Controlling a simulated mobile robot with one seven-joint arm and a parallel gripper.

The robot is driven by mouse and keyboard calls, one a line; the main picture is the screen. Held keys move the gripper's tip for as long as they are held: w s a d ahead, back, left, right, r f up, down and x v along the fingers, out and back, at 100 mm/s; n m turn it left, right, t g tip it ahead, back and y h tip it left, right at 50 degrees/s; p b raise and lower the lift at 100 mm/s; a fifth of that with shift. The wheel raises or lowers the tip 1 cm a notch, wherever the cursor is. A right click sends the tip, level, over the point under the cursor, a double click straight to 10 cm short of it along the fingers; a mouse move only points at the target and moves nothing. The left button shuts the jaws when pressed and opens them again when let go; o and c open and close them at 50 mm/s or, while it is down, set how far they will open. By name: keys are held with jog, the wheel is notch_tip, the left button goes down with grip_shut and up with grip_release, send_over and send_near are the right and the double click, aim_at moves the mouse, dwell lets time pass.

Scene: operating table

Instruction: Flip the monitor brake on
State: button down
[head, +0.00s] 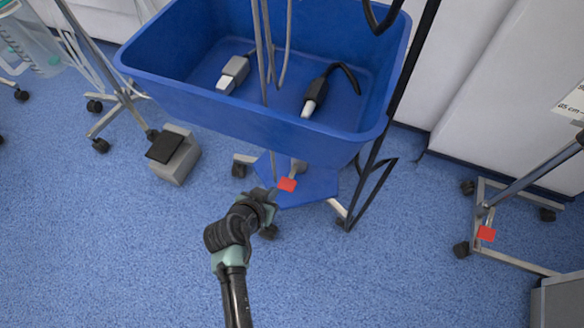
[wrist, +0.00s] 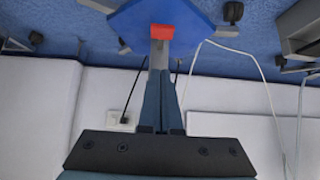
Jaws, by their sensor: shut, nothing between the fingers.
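My gripper (head: 272,193) is low over the floor, just left of this pedal. In the wrist view my gripper's fingers (wrist: 164,76) are together and empty, pointing at the pedal. I cannot tell whether they touch it. A second red pedal (head: 486,234) is on another wheeled frame at the right. Neither view shows which stand carries the monitor.
A blue bin (head: 250,115) with cabled devices stands above the base (head: 310,188) of the near stand. A grey foot switch (head: 176,155) lies on the floor at left. White cabinets (head: 480,80) are behind. Blue floor is open in front.

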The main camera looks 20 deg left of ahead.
jog(key=shift+w, duration=0.3)
jog(key=b, duration=0.8)
send_over(288, 183)
jog(key=s, duration=0.3)
notch_tip(288, 183, down, 8)
jog(key=r, duration=0.1)
jog(key=shift+f+b, duration=1.2)
jog(key=shift+f, duration=0.8)
